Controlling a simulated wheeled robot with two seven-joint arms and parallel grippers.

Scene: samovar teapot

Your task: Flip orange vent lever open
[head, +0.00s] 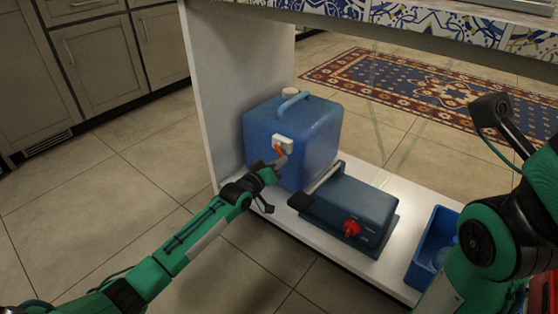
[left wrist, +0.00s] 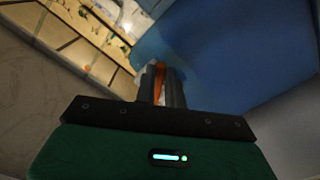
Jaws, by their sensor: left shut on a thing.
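A blue water container (head: 312,135) stands on the white shelf, with a white vent fitting (head: 284,142) on its near face. The orange vent lever (head: 278,150) shows at this fitting. My left gripper (head: 279,162) reaches it from the lower left. In the left wrist view, the orange lever (left wrist: 159,78) lies between the two grey fingers of my left gripper (left wrist: 161,76), which is shut on it. The fingers partly hide the lever, so its exact angle is unclear. The blue wall of the container (left wrist: 210,45) is just beyond. My right gripper is not seen; only parts of my right arm show.
A dark blue box with a red knob (head: 352,228) sits right of the container. A blue open bin (head: 421,262) is farther right. The white side panel (head: 228,85) rises left of the container. A tabletop edge (head: 430,30) hangs above. Floor at left is clear.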

